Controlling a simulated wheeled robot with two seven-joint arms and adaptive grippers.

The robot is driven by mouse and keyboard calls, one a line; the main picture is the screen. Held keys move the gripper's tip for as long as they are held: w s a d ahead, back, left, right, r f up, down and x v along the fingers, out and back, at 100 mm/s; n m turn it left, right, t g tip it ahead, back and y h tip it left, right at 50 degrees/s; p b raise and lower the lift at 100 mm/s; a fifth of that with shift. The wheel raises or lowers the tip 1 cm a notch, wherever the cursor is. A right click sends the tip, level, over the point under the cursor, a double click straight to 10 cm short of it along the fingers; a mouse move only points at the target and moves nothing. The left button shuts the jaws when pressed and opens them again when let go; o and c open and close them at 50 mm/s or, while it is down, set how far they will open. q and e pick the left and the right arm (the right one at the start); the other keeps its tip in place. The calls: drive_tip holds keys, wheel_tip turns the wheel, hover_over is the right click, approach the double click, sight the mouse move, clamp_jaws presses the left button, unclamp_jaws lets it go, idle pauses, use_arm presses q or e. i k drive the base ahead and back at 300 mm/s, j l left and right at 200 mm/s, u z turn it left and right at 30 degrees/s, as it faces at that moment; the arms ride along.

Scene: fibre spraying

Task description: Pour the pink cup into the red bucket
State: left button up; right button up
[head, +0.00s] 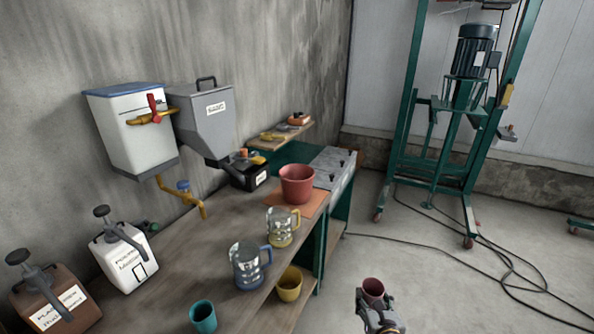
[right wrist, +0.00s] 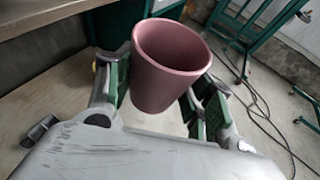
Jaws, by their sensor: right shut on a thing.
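The pink cup (right wrist: 165,85) is held upright between the green-padded fingers of my right gripper (right wrist: 160,100) in the right wrist view. Its inside looks empty from here, though the bottom is hard to see. In the head view the pink cup (head: 373,288) and my right gripper (head: 376,306) are at the bottom, over the floor to the right of the table. The red bucket (head: 297,184) stands on an orange mat at the far right end of the table, apart from the cup. My left gripper is not in view.
On the wooden table (head: 190,262) stand a blue-handled jug (head: 247,268), a yellow-handled jug (head: 281,230) and a teal cup (head: 203,317). A yellow cup (head: 289,285) is at the table's front edge. A green frame (head: 440,130) stands behind; the floor between is mostly clear, with cables.

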sight(296, 179)
drive_tip(key=i+l+u, duration=0.1)
drive_tip(key=i+l, duration=0.3)
drive_tip(key=i+l+u, duration=0.15)
drive_tip(key=i+l, duration=0.35)
drive_tip(key=i+l+u, duration=0.1)
drive_tip(key=i+l, duration=0.35)
drive_tip(key=i+l+u, duration=0.1)
drive_tip(key=i+l, duration=0.3)
drive_tip(key=l, duration=0.2)
drive_tip(key=i+l+u, duration=0.15)
drive_tip(key=i+l, duration=0.25)
drive_tip(key=l, duration=0.15)
